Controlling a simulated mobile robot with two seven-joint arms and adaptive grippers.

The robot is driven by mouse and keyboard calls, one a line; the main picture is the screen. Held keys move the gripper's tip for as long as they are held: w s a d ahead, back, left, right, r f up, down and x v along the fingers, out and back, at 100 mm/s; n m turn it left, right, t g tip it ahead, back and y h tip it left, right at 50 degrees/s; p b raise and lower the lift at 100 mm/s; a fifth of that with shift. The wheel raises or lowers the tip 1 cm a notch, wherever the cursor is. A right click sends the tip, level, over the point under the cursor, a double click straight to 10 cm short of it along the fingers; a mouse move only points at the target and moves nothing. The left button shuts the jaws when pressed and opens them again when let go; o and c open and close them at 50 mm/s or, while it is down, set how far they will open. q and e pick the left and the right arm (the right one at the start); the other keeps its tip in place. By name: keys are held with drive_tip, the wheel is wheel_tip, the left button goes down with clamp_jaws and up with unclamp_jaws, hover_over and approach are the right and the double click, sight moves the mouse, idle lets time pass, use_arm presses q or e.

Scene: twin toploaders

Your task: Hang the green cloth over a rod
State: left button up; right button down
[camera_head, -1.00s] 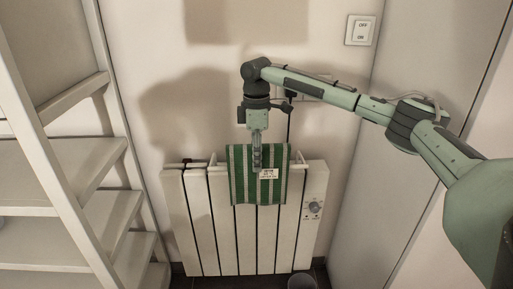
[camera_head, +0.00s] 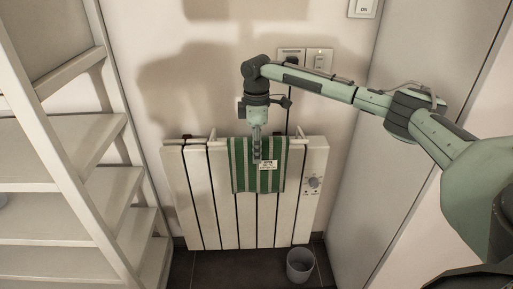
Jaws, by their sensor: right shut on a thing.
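The green cloth (camera_head: 241,180), striped green and white with a small white label, hangs down in front of the white wall radiator (camera_head: 203,215). Its upper edge is at the height of the radiator's top, where a rod (camera_head: 198,138) on brackets shows to the left. Whether the cloth passes over the rod is hard to tell. My right gripper (camera_head: 257,158) points down and is shut on the cloth at its upper middle, just above the label. My left gripper is not in view.
A white shelf ladder (camera_head: 85,150) stands at the left. A grey bin (camera_head: 300,263) sits on the dark floor at the lower right of the radiator. Wall sockets (camera_head: 305,58) are behind my right arm. A grey panel (camera_head: 400,170) closes the right side.

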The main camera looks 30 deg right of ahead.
drive_tip(key=c, duration=1)
unclamp_jaws()
drive_tip(key=shift+o, duration=0.2)
wheel_tip(320, 180, up, 12)
drive_tip(key=shift+r, duration=0.1)
